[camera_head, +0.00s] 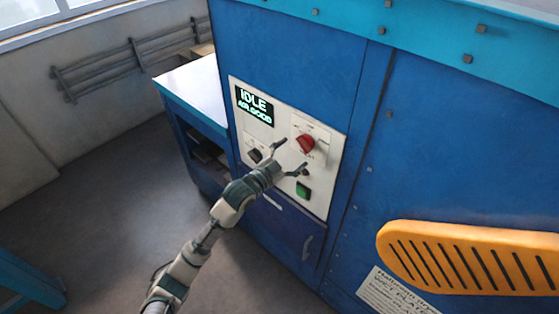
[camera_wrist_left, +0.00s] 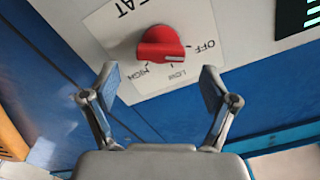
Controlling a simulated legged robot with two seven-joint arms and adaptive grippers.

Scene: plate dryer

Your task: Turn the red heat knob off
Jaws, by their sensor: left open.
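The red heat knob (camera_head: 306,144) sits on a white label plate on the control panel (camera_head: 285,110) of the blue machine. In the left wrist view the knob (camera_wrist_left: 160,44) is above and beyond my fingertips, with OFF printed to its right and LOW and HIGH below it. I cannot tell for sure which mark it points to. My left gripper (camera_head: 293,156) is open and empty in front of the panel, facing the knob. In the left wrist view its fingers (camera_wrist_left: 158,78) are spread wide, with the knob centred between them and not gripped. My right gripper is not in view.
A display (camera_head: 254,105) reads IDLE and AIR GOOD. A dark knob (camera_head: 254,155) and a green button (camera_head: 303,190) are also on the panel, near my left gripper. A yellow slotted part (camera_head: 470,258) stands out at the right. Floor (camera_head: 90,225) is open at left.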

